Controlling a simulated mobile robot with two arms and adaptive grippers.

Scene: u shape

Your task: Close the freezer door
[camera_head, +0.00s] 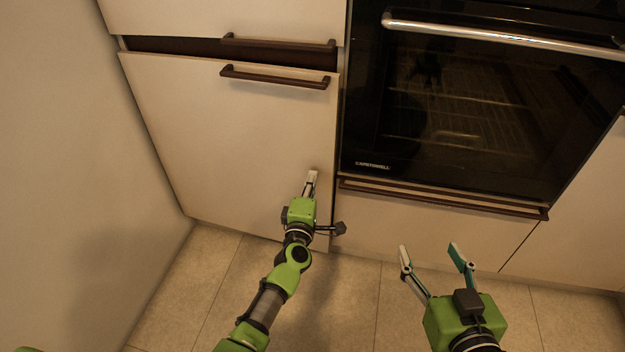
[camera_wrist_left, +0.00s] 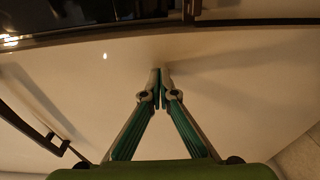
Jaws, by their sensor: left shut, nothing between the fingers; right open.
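The freezer door (camera_head: 222,140) is the large cream panel at the lower left of the head view, with a dark bar handle (camera_head: 275,77) near its top edge. Its lower right corner seems to stand slightly proud of the neighbouring panel, though the gap is hard to judge. My left gripper (camera_head: 313,174) is shut and empty, in front of the door's right side. In the left wrist view its fingertips (camera_wrist_left: 160,74) meet close to a pale panel; contact cannot be told. My right gripper (camera_head: 430,248) is open and empty, in front of the panel below the oven.
A black oven (camera_head: 450,110) with a metal handle (camera_head: 500,34) is right of the door. A drawer front (camera_head: 230,15) with a dark handle is above the door. A wall (camera_head: 75,180) closes the left side. The tiled floor (camera_head: 340,300) between the arms is clear.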

